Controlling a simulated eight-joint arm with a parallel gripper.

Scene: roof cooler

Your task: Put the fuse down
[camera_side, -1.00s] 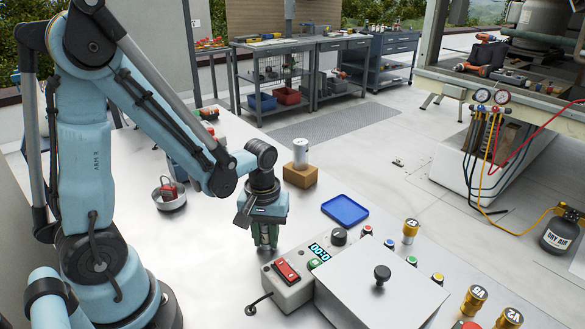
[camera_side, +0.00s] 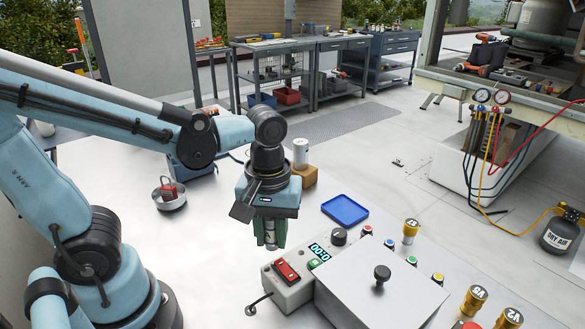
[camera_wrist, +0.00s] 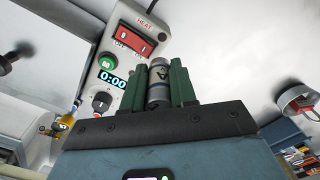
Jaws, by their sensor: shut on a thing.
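My gripper (camera_side: 271,243) points down over the white table (camera_side: 215,270), just behind the heat control box. Its green fingers are closed on the fuse, a small grey cylinder (camera_side: 269,234). In the wrist view the fuse (camera_wrist: 159,84) sits upright between the two fingers, with a dark letter mark on its side. The fingers hide its flanks. I cannot tell whether its lower end touches the table.
The heat box (camera_side: 290,278) has a red switch and display. A lidded grey box (camera_side: 365,290) stands beside it.

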